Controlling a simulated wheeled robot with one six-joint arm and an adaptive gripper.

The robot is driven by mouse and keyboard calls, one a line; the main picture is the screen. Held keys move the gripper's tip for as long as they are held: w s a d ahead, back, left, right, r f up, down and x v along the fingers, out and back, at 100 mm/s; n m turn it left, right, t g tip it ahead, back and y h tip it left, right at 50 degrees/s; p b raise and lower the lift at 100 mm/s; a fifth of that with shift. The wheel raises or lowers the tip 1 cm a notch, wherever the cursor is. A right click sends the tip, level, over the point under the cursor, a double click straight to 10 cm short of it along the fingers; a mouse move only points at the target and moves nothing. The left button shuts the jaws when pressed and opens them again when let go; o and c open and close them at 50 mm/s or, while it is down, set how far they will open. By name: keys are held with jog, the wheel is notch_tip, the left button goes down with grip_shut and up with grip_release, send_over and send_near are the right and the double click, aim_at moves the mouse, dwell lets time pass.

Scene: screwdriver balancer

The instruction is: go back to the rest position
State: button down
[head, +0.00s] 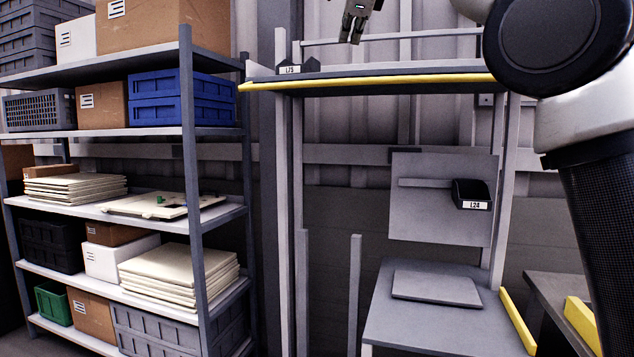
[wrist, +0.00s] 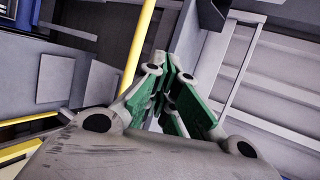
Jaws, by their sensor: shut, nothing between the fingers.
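My gripper (head: 352,30) shows at the top of the head view, above the yellow-edged upper shelf of the workstation and cut off by the frame's top edge. Its fingers point downward and are shut with nothing between them. In the wrist view the gripper (wrist: 172,75) fills the lower middle, its green-sided fingers meeting at their tips. My arm shows large at the right of the head view and hides part of the workstation there. No screwdriver can be made out in either view.
The upper shelf has a yellow front rail (head: 370,83). Below stand a grey panel with a black bin (head: 472,195) and a worktop (head: 450,322) with a flat grey plate (head: 437,288). A rack (head: 188,150) of boxes and crates stands at the left. A second bench (head: 560,290) is at the right.

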notch_tip(320, 180, down, 12)
jog(key=w+a+n+g, duration=0.1)
jog(key=a+n+g, duration=0.2)
jog(key=n, duration=0.8)
jog(key=s+d+f+n+g, duration=0.1)
jog(key=s+d+f+n, duration=0.15)
jog(key=f, duration=0.25)
jog(key=s+d+f+n+g, duration=0.1)
jog(key=d+f+n, duration=0.15)
jog(key=f, duration=0.25)
jog(key=s+d+f+n+g, duration=0.1)
jog(key=s+d+f, duration=0.7)
jog(key=s, duration=0.3)
jog(key=s+d+f+g, duration=0.1)
jog(key=s+d+f, duration=0.8)
jog(key=s, duration=0.3)
jog(key=s+d+f+n+g+h, duration=0.1)
jog(key=s+d+f, duration=0.8)
jog(key=s+f, duration=0.1)
jog(key=shift+s+d+n, duration=0.2)
jog(key=shift+s+n, duration=0.1)
jog(key=shift+s, duration=0.4)
